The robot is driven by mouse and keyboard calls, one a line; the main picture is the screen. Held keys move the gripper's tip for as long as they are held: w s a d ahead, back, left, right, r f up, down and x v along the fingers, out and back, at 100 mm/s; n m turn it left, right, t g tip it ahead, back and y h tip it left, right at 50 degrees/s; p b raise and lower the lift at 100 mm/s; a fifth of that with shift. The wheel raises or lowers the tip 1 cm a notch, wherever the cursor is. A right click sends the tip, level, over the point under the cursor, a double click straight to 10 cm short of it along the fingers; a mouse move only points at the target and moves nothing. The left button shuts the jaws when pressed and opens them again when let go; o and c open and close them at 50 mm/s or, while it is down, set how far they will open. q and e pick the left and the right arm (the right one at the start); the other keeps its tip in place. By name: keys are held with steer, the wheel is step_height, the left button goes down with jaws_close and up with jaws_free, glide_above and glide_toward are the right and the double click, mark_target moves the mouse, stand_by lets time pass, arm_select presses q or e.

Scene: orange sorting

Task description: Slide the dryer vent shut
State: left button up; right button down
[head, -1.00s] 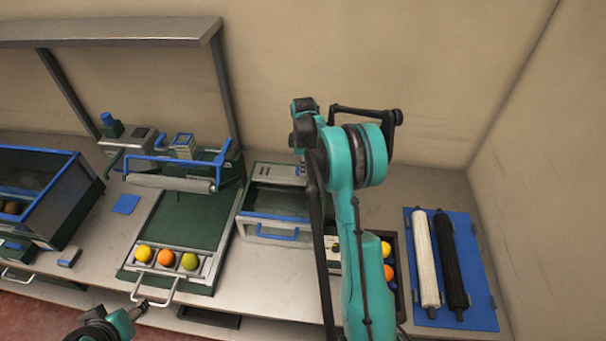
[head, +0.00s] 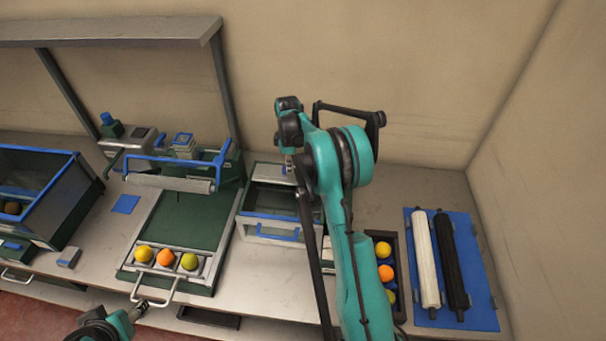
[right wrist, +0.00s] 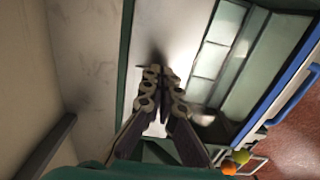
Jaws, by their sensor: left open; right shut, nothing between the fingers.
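The dryer is a box with a light metal top (head: 262,170), a window and a blue front handle (head: 272,233). No dark slots show on the visible top. In the right wrist view my right gripper (right wrist: 160,75) is shut and empty, its tips over the pale top (right wrist: 185,50); contact is unclear. The arm hides the dryer's right side. My left gripper (head: 140,308) is open and empty by the tray's front handle.
A green sorting tray (head: 185,225) with several fruits stands left of the dryer under a roller (head: 170,183). A dark crate (head: 398,245) of fruit is right of my arm. A blue mat (head: 475,260) with two rollers lies far right. A blue-rimmed bin (head: 45,190) stands left.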

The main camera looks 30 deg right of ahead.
step_height(320, 180, up, 7)
steer(key=p, duration=0.3)
steer(key=shift+s+d+p, duration=0.35)
steer(key=shift+d+p, duration=0.05)
steer(key=shift+s+f, duration=0.1)
stand_by(0.5)
